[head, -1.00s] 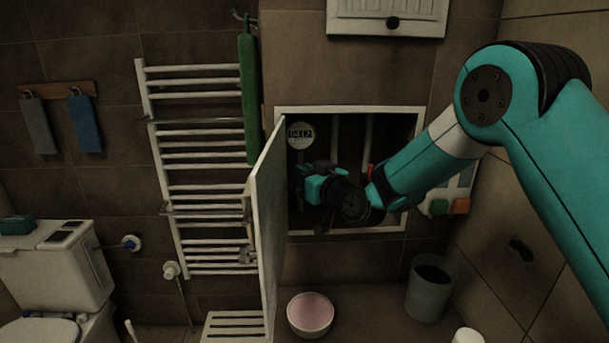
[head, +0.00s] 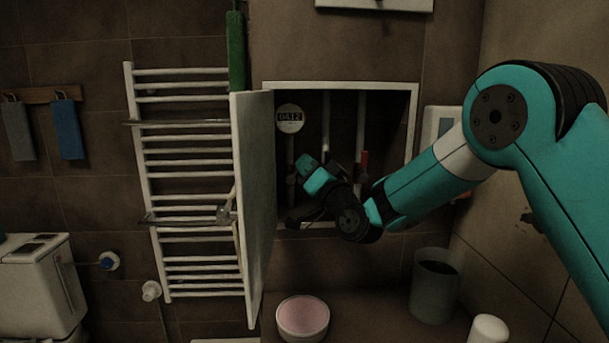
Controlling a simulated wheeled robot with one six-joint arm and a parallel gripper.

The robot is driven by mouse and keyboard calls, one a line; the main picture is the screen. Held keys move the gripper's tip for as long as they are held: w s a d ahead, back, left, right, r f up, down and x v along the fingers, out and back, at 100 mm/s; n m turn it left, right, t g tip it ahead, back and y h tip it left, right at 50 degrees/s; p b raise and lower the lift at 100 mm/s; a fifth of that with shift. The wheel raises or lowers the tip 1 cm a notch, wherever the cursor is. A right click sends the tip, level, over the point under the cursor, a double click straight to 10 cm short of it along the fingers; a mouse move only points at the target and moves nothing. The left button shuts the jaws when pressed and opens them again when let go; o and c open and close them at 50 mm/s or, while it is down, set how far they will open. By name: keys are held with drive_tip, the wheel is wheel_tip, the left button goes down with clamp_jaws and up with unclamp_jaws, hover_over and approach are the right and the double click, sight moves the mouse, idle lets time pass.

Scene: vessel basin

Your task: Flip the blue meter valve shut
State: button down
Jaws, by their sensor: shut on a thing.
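The recessed wall cabinet (head: 342,84) is open, its white door (head: 252,200) swung out to the left. Inside, a round meter (head: 290,118) with a dark number strip hangs at the upper left, above a pipe. A red valve handle (head: 364,160) shows on a pipe at the right. My gripper (head: 300,212) is inside the cabinet's lower left, below the meter. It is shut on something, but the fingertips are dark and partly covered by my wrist. The blue valve handle cannot be made out there.
The open door stands close to the left of my wrist. A towel radiator (head: 190,155) is further left. A pink bowl (head: 302,318), a grey bin (head: 434,287) and a white cylinder (head: 488,330) stand below. The wall box (head: 438,125) is right of the cabinet.

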drive_tip(key=shift+d+f+m+t, duration=0.2)
drive_tip(key=shift+m+t, duration=0.2)
drive_tip(key=shift+m, duration=0.2)
drive_tip(key=shift+h, duration=0.4)
drive_tip(key=c, duration=1.2)
unclamp_jaws()
drive_tip(key=shift+o, duration=0.2)
